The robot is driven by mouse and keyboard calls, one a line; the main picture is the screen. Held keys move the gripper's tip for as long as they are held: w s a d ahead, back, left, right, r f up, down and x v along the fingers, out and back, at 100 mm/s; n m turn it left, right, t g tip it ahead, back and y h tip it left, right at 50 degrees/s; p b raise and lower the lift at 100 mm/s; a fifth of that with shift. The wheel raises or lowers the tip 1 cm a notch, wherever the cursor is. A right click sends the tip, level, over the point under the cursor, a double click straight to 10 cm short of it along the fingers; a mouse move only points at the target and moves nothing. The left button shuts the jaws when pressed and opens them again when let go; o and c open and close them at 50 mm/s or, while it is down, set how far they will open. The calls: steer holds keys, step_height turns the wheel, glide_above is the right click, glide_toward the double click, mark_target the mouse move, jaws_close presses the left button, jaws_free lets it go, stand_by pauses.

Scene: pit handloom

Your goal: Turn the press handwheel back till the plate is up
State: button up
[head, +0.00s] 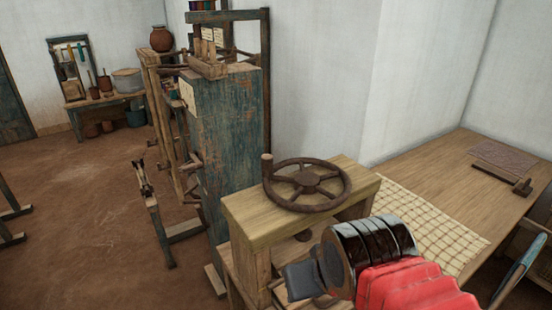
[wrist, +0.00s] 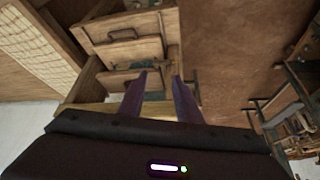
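The press handwheel (head: 316,181) is a rusty brown spoked wheel with an upright knob (head: 267,166) at its left rim. It lies flat above the top beam of the wooden press (head: 252,222). A screw part shows below the beam; I cannot make out the plate or its height. My gripper (head: 300,281) is in front of the press, lower than the wheel and apart from it. In the wrist view its two fingers (wrist: 160,76) are spread, with nothing between them. The wheel does not show in the wrist view.
A wooden table (head: 440,165) with a checked cloth (head: 425,215) stands to the right of the press. A tall blue-green loom post (head: 230,140) stands close behind left. In the wrist view, wooden drawers (wrist: 125,52) lie beyond the fingers. Open floor (head: 90,220) is at left.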

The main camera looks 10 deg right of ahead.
steer(key=shift+o, duration=0.4)
steer(key=shift+o, duration=0.7)
steer(key=shift+r, duration=0.1)
steer(key=shift+o, duration=0.7)
steer(key=shift+w+r, duration=0.3)
step_height(320, 180, up, 16)
steer(key=g, duration=0.1)
glide_above(268, 159)
steer(key=s, duration=0.5)
steer(key=shift+w+a+f, duration=0.1)
steer(key=shift+w, duration=0.15)
steer(key=x, duration=1.4)
steer(key=shift+s, duration=0.15)
steer(key=shift+c, duration=0.4)
